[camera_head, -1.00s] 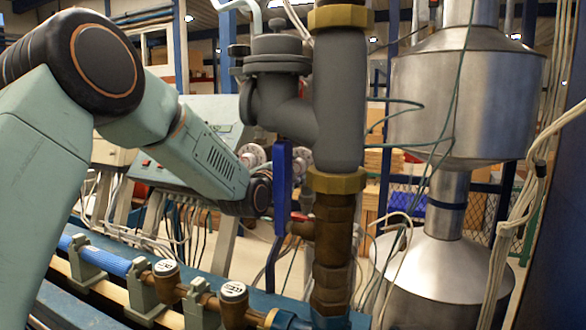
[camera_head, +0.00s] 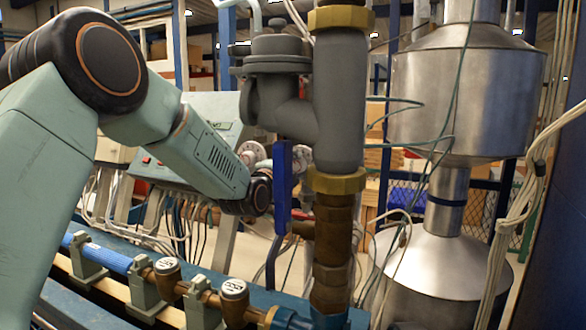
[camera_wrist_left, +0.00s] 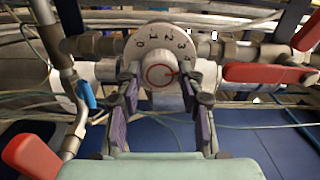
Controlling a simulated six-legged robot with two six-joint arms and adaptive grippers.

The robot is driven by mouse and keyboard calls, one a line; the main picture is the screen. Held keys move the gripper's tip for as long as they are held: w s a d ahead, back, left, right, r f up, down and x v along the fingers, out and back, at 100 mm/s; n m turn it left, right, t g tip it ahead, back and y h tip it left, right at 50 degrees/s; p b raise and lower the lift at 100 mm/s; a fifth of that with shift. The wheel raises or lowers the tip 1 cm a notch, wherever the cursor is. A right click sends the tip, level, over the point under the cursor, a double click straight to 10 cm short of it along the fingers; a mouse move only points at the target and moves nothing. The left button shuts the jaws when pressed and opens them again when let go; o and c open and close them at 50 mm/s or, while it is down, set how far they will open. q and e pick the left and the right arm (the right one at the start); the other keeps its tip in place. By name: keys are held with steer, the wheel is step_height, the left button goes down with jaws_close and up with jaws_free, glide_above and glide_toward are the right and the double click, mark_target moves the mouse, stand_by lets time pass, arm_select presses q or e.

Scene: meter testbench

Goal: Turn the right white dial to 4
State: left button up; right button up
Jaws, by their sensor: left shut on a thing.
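The white dial (camera_wrist_left: 160,58), a round plate with black numbers along its upper rim, faces me in the left wrist view. Its knob (camera_wrist_left: 158,76) has a red ring and a small red mark on its right side. The fingers of my left gripper (camera_wrist_left: 159,90) stand on both sides of the knob and are shut on it. In the head view my left arm reaches to the pipework, and its fingers are hidden behind the blue lever and pipe. A white dial (camera_head: 252,153) shows partly there; I cannot tell which one. My right gripper is not in view.
A thick vertical pipe (camera_head: 338,110) and a blue lever (camera_head: 282,190) stand close to my left wrist. Red handles (camera_wrist_left: 262,73) flank the dial in the wrist view. Large metal vessels (camera_head: 465,90) stand at the right, with hanging cables near them.

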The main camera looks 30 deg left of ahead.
arm_select(q)
steer(key=shift+r, duration=0.2)
steer(key=o, duration=0.8)
steer(key=shift+c, duration=0.2)
steer(key=o, duration=0.4)
steer(key=shift+w+d+f, duration=0.1)
steer(key=shift+d, duration=0.05)
steer(key=shift+s+f, duration=0.1)
steer(key=shift+s, duration=0.1)
steer(key=s, duration=1.1)
steer(key=shift+s+d, duration=0.25)
steer(key=shift+s, duration=0.15)
